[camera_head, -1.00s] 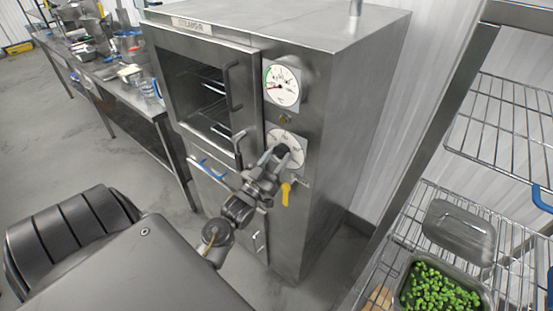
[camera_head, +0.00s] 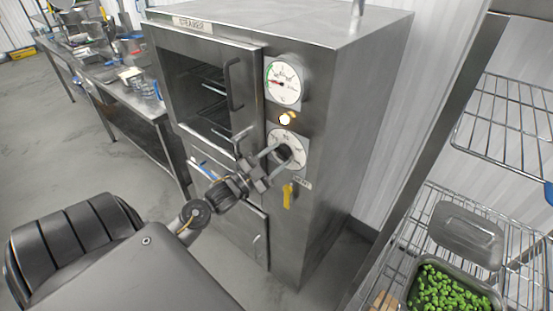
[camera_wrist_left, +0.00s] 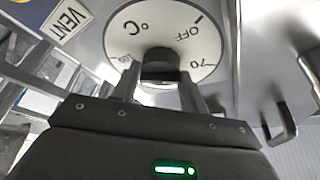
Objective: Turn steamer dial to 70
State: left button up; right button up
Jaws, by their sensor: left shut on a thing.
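The steamer (camera_head: 340,130) is a tall steel cabinet in the middle of the head view. Its round white temperature dial (camera_head: 301,147) sits on the front panel below a gauge. The dial face (camera_wrist_left: 122,38) in the left wrist view reads OFF, 70, 100 and °C. My left gripper (camera_head: 280,152) is shut on the dark dial knob (camera_wrist_left: 160,66), with one finger on each side. The fingers and the foreshortened view hide the knob's pointer, so I cannot tell its setting. My right gripper is not in view.
A round gauge (camera_head: 283,82) is above the dial, with a lit lamp (camera_head: 285,118) between them. A yellow vent lever (camera_head: 287,196) hangs just below the dial. A wire rack (camera_head: 400,255) with a pan of green food (camera_head: 440,290) stands at right.

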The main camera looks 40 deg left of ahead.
pick_arm(q)
jog(key=shift+m+g+h, duration=0.3)
jog(key=shift+m, duration=0.4)
jog(key=o, duration=1)
jog(key=shift+a, duration=0.1)
jog(key=shift+s+f, duration=0.1)
jog(key=shift+s, duration=0.1)
jog(key=shift+b+v, duration=2.15)
jog(key=shift+v, duration=3.05)
